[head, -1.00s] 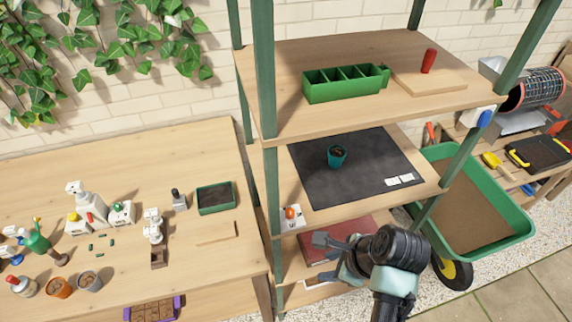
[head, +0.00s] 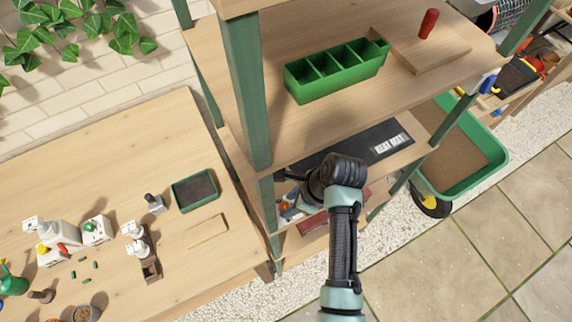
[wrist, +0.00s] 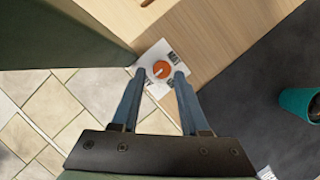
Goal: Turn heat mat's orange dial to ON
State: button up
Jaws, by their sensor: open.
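The orange dial (wrist: 161,69) sits on a small white control plate (wrist: 157,53) at the edge of the wooden shelf. A pale mark on the dial points to the lower left; the small dark labels beside it are too small to read. My gripper (wrist: 160,73) is open, with one finger on each side of the dial in the wrist view. I cannot tell whether the fingers touch it. The dark heat mat (wrist: 255,95) lies on the shelf to the right. In the head view my arm hides much of the mat (head: 378,143) and the dial's area.
A green shelf post (wrist: 60,45) stands close to the left of the dial. A teal pot (wrist: 300,101) stands on the mat. The upper shelf, with a green divided planter (head: 335,72), hangs above. A workbench (head: 110,150) stands to the left.

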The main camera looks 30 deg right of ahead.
aim_at(284, 207)
jog(key=shift+x, duration=1.25)
jog(key=shift+w, duration=0.1)
grip_shut()
